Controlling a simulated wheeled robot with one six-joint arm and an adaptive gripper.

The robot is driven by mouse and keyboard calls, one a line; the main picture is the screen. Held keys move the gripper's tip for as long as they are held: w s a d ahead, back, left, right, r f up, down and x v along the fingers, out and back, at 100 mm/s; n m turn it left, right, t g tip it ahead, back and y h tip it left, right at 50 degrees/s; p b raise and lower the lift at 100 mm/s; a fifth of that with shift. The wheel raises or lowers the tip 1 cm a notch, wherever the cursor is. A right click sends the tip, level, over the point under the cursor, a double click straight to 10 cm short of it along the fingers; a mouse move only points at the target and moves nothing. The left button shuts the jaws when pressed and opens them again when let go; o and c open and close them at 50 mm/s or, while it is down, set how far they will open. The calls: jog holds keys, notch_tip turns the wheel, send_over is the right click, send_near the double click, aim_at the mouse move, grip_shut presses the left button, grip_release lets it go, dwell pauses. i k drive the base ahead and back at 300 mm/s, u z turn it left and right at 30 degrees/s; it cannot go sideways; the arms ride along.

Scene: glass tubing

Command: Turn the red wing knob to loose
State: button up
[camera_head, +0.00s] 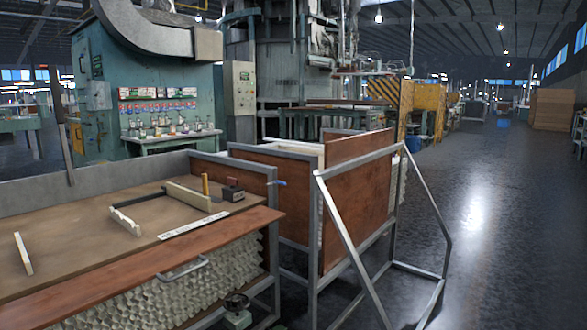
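I cannot make out a red wing knob for certain in the head view. A small dark block (233,194) with a dull reddish-brown piece on top sits on the brown bench top (90,212), toward its right end. Whether that piece is a wing knob is too small to tell. My gripper is not in view.
A dark handwheel (236,302) on a green stand is low at the bench's front right. A metal frame (345,240) with brown panels stands right of the bench. A green machine (110,90) is behind. The grey floor (490,230) at right is open.

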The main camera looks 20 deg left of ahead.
aim_at(233, 182)
jog(key=u, duration=0.1)
jog(key=i, duration=1.25)
jog(key=u, duration=1.4)
jog(key=i, duration=0.85)
jog(key=u, duration=0.85)
